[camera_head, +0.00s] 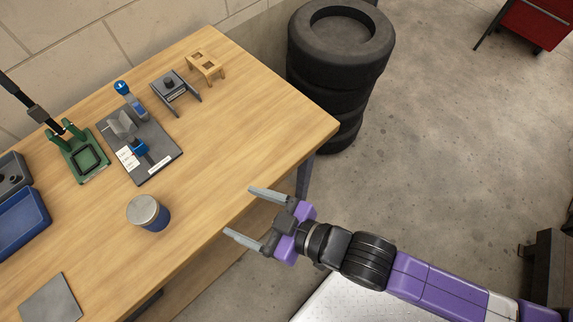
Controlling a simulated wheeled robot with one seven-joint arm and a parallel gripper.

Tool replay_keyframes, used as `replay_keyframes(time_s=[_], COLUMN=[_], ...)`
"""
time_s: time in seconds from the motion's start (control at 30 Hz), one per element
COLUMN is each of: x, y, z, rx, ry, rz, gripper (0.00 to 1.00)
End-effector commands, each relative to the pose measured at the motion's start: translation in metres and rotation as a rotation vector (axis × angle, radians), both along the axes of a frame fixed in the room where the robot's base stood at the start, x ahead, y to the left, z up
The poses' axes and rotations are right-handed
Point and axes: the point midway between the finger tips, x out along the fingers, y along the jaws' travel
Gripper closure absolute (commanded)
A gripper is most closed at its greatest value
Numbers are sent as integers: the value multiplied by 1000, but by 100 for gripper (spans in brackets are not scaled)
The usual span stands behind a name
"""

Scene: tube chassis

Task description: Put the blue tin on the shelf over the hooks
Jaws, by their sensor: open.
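The blue tin (158,220) stands upright on the wooden table (240,110), near its front edge. It has a pale round lid and a blue side. My gripper (238,212) is open and empty, to the right of the tin at the table's front edge. Its two grey fingers point left towards the table, apart from the tin. No shelf with hooks can be made out in this view.
Left of the tin lie a blue tray (40,212), a grey plate (50,300) and a green stand (82,158). Behind it are a dark board with a fixture (165,158), a dark stand (175,88) and a wooden stand (206,65). Stacked tyres (338,60) stand beyond the table.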

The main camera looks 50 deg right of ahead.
Motion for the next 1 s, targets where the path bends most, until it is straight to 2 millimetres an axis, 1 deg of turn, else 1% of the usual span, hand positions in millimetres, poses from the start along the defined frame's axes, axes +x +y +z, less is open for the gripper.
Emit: replay_keyframes(time_s=[0.03,0.1,0.17,0.2,0.3,0.43,0.5,0.57,0.6,0.63,1.0], x=[-20,-43,-63,-77,-107,-137,-147,-152,-155,-156,-157], y=[-18,-38,-53,-63,-81,-95,-100,-102,-103,-104,-104], z=[0,6,12,18,34,54,63,68,71,72,73], rx=[0,3,5,6,9,10,10,10,10,10,10], ry=[4,-8,-18,-24,-41,-59,-67,-72,-76,-77,-79], rz=[-35,-79,-117,-142,-202,-263,-286,-298,-304,-307,-309], gripper=[22,22,22,22,22,22,22,22,18,18,18])
